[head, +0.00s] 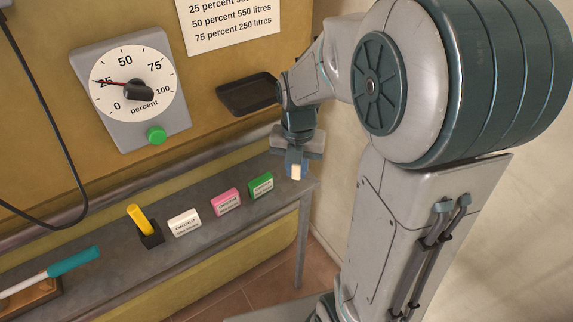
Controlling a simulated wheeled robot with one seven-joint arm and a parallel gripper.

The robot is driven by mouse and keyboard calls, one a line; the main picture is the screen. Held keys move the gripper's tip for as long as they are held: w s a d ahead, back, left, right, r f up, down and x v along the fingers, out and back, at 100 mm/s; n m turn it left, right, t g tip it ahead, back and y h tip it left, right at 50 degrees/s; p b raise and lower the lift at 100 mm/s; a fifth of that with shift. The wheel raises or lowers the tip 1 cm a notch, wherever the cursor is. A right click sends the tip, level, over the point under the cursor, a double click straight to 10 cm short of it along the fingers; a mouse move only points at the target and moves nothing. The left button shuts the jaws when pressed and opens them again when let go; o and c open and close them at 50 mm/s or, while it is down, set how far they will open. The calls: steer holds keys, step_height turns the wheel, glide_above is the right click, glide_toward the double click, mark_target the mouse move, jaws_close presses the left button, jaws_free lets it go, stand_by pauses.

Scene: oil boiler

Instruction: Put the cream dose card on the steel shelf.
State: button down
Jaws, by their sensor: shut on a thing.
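My gripper (296,164) is shut on a small cream piece (296,173), which looks like the cream dose card seen nearly edge-on. Most of it is hidden by the fingers, and no print on it can be read. The gripper points down at the right end of the long grey steel shelf (100,238). Whether the cream piece touches the shelf I cannot tell. A white card (184,223), a pink card (226,202) and a green card (261,186) stand in a row on the shelf, left of my gripper.
A yellow-handled thing stands in a black holder (150,236) left of the cards. A teal-handled tool (73,262) lies farther left. A black tray (248,94) is on the wall above. The dial (132,85) points near 25, with a green button (156,135) below.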

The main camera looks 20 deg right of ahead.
mark_target(290, 185)
steer(key=shift+w+a+f, duration=0.2)
steer(key=shift+w+f, duration=0.2)
steer(key=shift+w, duration=0.2)
steer(key=shift+w+a+f, duration=0.2)
steer(key=shift+w+f, duration=0.2)
steer(key=shift+w, duration=0.2)
steer(key=shift+f, duration=2)
steer(key=shift+f, duration=0.1)
steer(key=shift+f+b, duration=0.15)
steer(key=shift+b, duration=0.25)
steer(key=c, duration=1.3)
jaws_free()
steer(key=shift+r, duration=0.2)
step_height(290, 185, up, 8)
steer(key=p, duration=0.1)
steer(key=shift+f, duration=0.2)
